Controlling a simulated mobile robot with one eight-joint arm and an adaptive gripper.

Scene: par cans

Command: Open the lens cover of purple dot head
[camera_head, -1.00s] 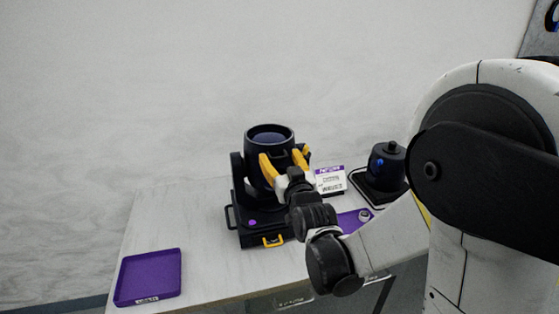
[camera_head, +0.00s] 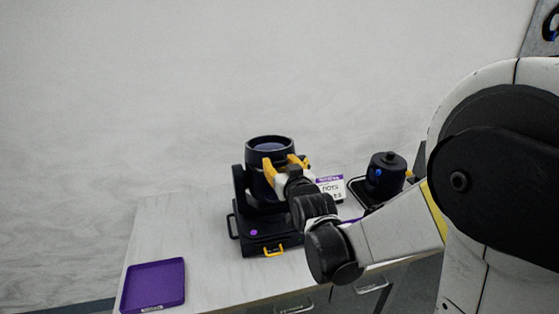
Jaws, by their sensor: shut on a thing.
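The purple dot head is a black moving-head lamp (camera_head: 245,184) on the table, with a purple dot (camera_head: 254,232) on the front of its base. Its barrel points up, and a bluish lens face (camera_head: 268,147) shows inside the dark top ring. My gripper (camera_head: 285,164), with yellow fingers, is at the right front side of the barrel, just below the ring. It is shut on some part there. The fingertips and my wrist hide that part, so I cannot tell exactly what is held.
A second black lamp with a blue dot (camera_head: 385,174) stands at the right on a dark tray. A white and purple label card (camera_head: 331,187) stands between the lamps. An empty purple tray (camera_head: 153,284) lies at the table's front left. The table's left part (camera_head: 185,225) is clear.

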